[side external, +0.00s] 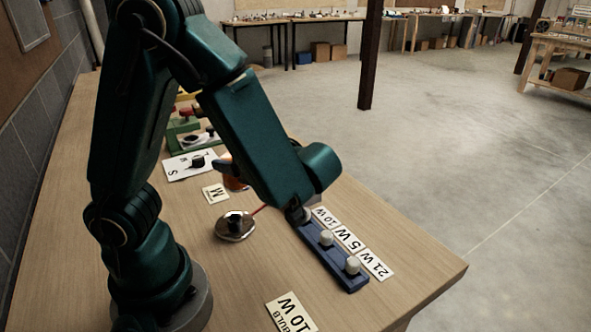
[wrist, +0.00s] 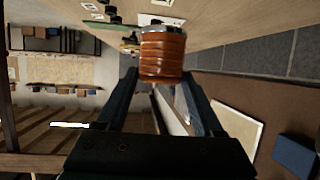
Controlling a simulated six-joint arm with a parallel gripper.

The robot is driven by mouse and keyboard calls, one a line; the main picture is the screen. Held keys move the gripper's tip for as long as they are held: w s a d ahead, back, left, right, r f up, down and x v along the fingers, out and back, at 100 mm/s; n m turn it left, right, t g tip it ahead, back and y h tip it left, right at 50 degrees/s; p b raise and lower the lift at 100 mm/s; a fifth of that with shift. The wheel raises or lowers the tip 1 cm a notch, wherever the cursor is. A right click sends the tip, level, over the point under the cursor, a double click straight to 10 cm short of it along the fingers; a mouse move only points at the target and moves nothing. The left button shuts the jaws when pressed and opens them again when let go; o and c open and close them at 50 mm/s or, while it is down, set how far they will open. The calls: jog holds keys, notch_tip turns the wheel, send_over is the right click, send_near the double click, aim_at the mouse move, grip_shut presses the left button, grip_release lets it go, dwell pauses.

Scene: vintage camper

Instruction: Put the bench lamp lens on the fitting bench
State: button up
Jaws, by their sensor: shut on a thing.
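In the wrist view an orange ribbed cylinder with a metal rim, apparently the lamp lens (wrist: 162,60), sits between the two dark fingers of my gripper (wrist: 164,78). The fingers are shut on its sides. In the side view the orange lens (side external: 236,184) shows in part behind my forearm. A dark blue fingertip of my gripper (side external: 226,167) is beside it, and the rest of the gripper is hidden. A wooden bench (side external: 420,262) lies below. I cannot tell whether the lens touches the bench.
A round metal base (side external: 235,236) with a black socket stands near my arm. A blue rail (side external: 341,273) with white pegs lies beside wattage cards (side external: 374,265). A green holder (side external: 176,140) and lettered cards (side external: 215,193) are farther back.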

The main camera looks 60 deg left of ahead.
jog(key=shift+s+a+f+n+g, duration=0.2)
jog(key=shift+s+a+n+g, duration=0.4)
jog(key=shift+s+a+g, duration=0.1)
jog(key=shift+f, duration=4.8)
jog(key=shift+f, duration=0.15)
jog(key=o, duration=1.5)
